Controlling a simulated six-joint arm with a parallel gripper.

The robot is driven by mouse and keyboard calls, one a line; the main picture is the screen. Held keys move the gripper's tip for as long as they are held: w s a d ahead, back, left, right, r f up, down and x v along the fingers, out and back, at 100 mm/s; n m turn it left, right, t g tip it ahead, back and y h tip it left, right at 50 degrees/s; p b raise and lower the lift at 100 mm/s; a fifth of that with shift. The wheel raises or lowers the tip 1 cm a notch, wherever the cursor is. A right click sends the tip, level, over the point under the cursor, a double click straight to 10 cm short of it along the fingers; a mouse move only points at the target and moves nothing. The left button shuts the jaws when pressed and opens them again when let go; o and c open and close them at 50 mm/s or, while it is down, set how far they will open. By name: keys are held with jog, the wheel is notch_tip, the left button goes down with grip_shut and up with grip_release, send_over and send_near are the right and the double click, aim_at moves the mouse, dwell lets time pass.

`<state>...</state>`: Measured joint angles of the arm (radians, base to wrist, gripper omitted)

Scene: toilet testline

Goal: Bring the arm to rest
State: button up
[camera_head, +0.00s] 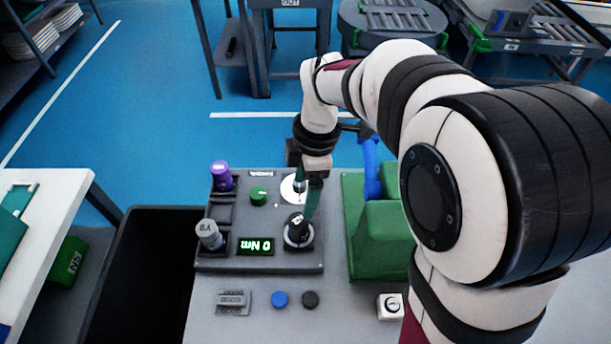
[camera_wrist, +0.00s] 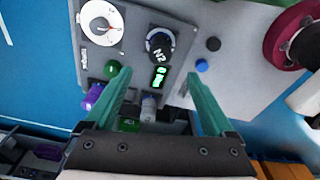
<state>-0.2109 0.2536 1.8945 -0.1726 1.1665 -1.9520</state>
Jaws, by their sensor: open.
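My gripper (camera_head: 309,200) is above the grey test panel in the head view, its green fingers pointing down near the black knob (camera_head: 298,232). In the wrist view my gripper (camera_wrist: 158,97) shows two green fingers spread apart with nothing held between them. The panel (camera_head: 225,263) carries a round white dial (camera_head: 290,189), a green button (camera_head: 259,195) and a display (camera_head: 255,246) reading 0 Nm. In the wrist view the dial (camera_wrist: 102,22) and the black knob (camera_wrist: 159,45) lie beyond the fingertips. Whether a finger touches the panel is hard to tell.
A purple cylinder (camera_head: 222,177) and a grey cylinder (camera_head: 209,234) stand at the panel's left. A green block (camera_head: 380,240) with a blue part (camera_head: 370,170) stands close on the right. A black bin (camera_head: 140,270) is left of the table. Blue (camera_head: 280,299) and black (camera_head: 310,299) buttons are in front.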

jog(key=s+d+r+m, duration=0.1)
jog(key=s+d+m, duration=0.2)
jog(key=s+m, duration=0.7)
jog(key=s+d+r+m, duration=0.1)
jog(key=s+d+m, duration=0.2)
jog(key=s+m, duration=0.8)
jog(key=m, duration=0.4)
jog(key=shift+s+d+r+m, duration=0.25)
jog(key=shift+d+r+m, duration=0.05)
jog(key=shift+d+m, duration=0.1)
